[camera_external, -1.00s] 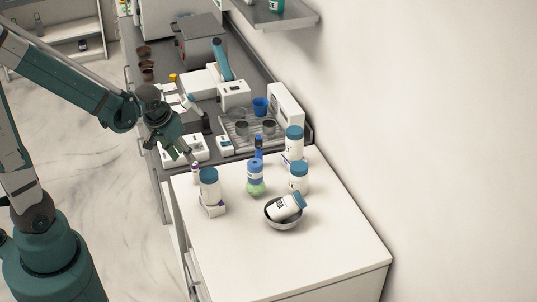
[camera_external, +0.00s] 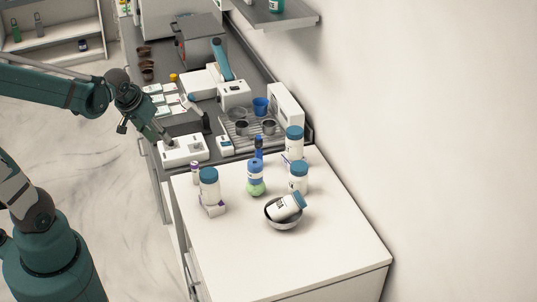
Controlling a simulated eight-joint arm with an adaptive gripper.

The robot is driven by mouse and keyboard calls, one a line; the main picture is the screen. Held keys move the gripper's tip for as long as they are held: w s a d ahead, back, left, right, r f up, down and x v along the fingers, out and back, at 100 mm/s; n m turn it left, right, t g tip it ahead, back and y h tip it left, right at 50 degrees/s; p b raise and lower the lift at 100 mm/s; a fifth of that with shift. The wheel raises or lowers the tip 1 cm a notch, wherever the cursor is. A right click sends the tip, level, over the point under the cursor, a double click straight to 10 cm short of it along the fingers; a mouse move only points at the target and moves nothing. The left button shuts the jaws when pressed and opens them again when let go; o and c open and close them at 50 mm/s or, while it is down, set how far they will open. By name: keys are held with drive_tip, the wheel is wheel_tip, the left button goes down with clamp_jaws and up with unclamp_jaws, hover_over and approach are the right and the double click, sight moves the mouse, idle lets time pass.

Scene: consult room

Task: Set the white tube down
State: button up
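A small white tube with a purple cap (camera_external: 195,173) stands upright at the far left corner of the white cabinet top (camera_external: 320,255). It is just left of a white bottle with a teal lid (camera_external: 209,188). My gripper (camera_external: 164,138) is up and to the left of the tube, clearly apart from it in the picture. It appears over the near edge of the grey counter, by a white device. The fingers are too small and dark to tell whether they are open or shut. I see nothing held between them.
A bowl (camera_external: 283,222) holds a tilted white jar (camera_external: 287,206). A blue and green bottle (camera_external: 256,178) and more teal-lidded bottles (camera_external: 299,178) stand behind. A white device (camera_external: 183,150) lies below my gripper. The front of the cabinet top is clear.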

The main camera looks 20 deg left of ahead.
drive_tip(key=s+a+r+n+t, duration=0.1)
drive_tip(key=s+a+r, duration=0.7)
drive_tip(key=a, duration=0.3)
drive_tip(key=shift+s+t+y, duration=0.25)
drive_tip(key=shift+t+y, duration=0.15)
